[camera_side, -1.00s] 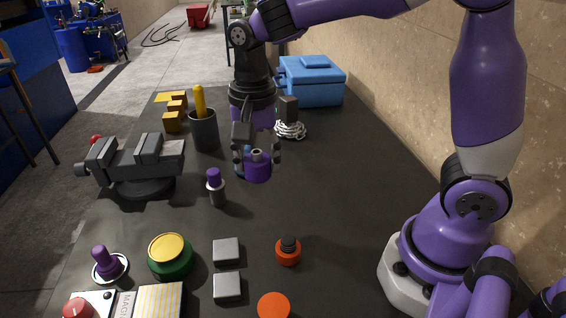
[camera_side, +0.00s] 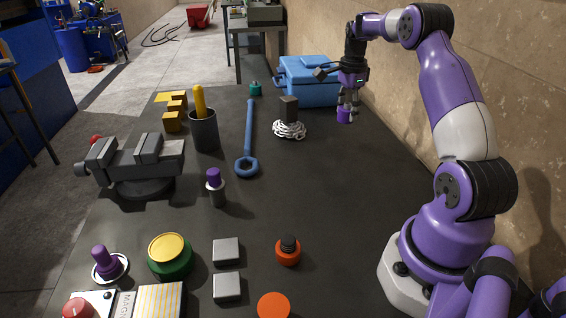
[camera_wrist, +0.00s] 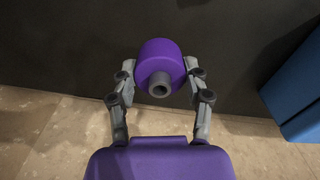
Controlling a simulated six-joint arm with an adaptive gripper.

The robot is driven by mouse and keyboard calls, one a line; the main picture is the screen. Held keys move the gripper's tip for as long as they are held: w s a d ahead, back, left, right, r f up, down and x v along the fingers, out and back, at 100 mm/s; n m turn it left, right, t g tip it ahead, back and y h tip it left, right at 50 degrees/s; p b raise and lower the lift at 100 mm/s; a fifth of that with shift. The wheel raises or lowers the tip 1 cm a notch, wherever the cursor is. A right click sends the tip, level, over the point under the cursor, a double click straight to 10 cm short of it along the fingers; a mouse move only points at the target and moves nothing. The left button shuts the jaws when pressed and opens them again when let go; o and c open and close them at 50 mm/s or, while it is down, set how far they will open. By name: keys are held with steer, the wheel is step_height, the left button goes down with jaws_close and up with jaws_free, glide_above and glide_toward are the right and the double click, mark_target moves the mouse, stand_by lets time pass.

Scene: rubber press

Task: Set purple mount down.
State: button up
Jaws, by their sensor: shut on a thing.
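The purple mount (camera_side: 344,116) is a short purple cylinder with a grey hollow stub on top. My gripper (camera_side: 347,108) is at the table's right edge, near the wall and in front of the blue toolbox. In the wrist view the mount (camera_wrist: 160,64) sits between the two grey fingers of my gripper (camera_wrist: 160,78), which are shut on it. The mount is low over the dark table (camera_side: 330,190); I cannot tell whether its base touches the surface.
The blue toolbox (camera_side: 310,85) stands close behind and left of the mount; its side shows in the wrist view (camera_wrist: 300,95). A blue wrench (camera_side: 248,140) lies mid-table. The table's right middle is clear.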

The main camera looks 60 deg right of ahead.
glide_above(354, 138)
step_height(354, 138, down, 3)
steer(key=shift+a+r, duration=0.1)
steer(key=shift+r, duration=0.05)
steer(key=shift+f, duration=2.1)
steer(key=o, duration=1.2)
steer(key=shift+f, duration=0.15)
steer(key=shift+o, duration=0.2)
